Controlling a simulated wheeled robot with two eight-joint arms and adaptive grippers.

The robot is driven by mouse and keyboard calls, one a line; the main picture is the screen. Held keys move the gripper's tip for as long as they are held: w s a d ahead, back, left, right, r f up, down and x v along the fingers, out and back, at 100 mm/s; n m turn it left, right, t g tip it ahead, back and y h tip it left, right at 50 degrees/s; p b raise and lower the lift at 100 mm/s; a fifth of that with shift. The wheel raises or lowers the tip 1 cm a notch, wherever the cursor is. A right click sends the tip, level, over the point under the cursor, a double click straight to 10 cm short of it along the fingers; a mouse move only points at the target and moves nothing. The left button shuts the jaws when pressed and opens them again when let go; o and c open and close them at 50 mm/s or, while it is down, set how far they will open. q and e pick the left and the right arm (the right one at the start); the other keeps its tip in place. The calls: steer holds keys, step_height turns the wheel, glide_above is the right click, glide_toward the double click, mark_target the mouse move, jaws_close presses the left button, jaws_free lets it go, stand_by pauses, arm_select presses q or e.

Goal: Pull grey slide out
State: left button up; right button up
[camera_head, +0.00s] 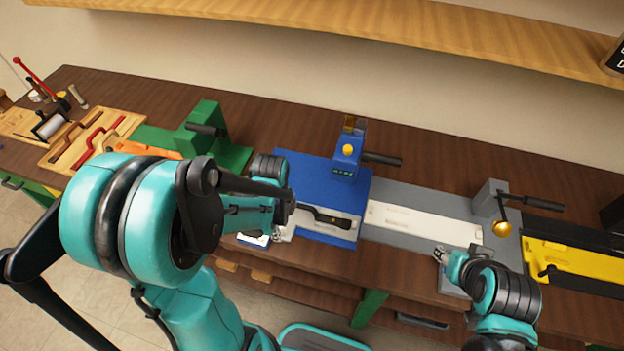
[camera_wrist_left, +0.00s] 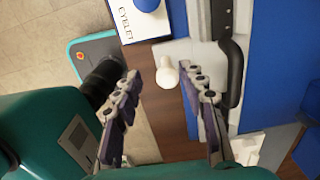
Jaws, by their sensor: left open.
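The grey machine (camera_head: 490,200) stands right of centre in the head view. Its flat grey bed holds a long off-white strip (camera_head: 425,222), and a brass ball hangs at its black lever. I cannot tell which part is the grey slide. My right gripper (camera_head: 441,256) is at the front edge of this bed; its finger gap is too small to read. My left gripper (camera_wrist_left: 161,78) is open in the left wrist view, at the front of the blue machine (camera_head: 320,195). A white knob (camera_wrist_left: 168,76) shows between its fingers, with no visible grip on it.
A black handle (camera_wrist_left: 235,72) lies along the blue machine beside my left gripper. A white lettered box (camera_wrist_left: 139,18) is near. A green machine (camera_head: 195,140) stands left, a yellow and black one (camera_head: 575,265) right. A wooden shelf (camera_head: 330,30) runs above.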

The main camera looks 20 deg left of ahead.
arm_select(q)
steer(key=shift+r+p, duration=1.6)
steer(key=shift+r, duration=0.65)
steer(key=shift+d+n+b, duration=0.15)
steer(key=shift+n+b, duration=0.25)
steer(key=s+d+r+n+t+b, duration=0.1)
steer(key=d+r+n+t+b, duration=0.1)
steer(key=n, duration=0.6)
steer(key=d+r+n+t+b, duration=0.2)
steer(key=d+n+t+b, duration=0.1)
steer(key=n+t+b, duration=0.2)
steer(key=n+b, duration=0.2)
steer(key=n, duration=0.1)
steer(key=shift+s+d+r+n, duration=0.25)
steer(key=shift+s+n, duration=0.05)
steer(key=shift+s, duration=0.05)
